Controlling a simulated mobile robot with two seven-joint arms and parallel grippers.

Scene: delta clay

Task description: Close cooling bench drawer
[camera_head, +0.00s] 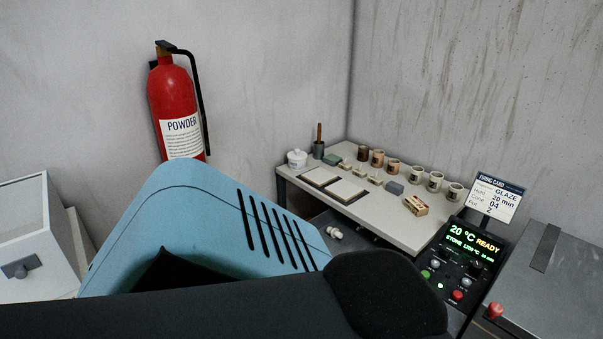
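The cooling bench (415,238) stands in the corner, its pale top holding cups, tiles and small blocks. Below its front edge, a dark grey drawer (318,216) shows pulled out, with a small whitish object (334,233) inside. How far it stands out cannot be told, because my blue and black body parts cover its front and lower part. Its handle is hidden. Neither of my grippers shows in the head view.
A grey unit with a control panel (461,262) reading 20 °C READY and a red-knobbed lid (560,290) stands right of the bench. A red fire extinguisher (174,105) hangs on the back wall. A white cabinet (35,235) stands at left.

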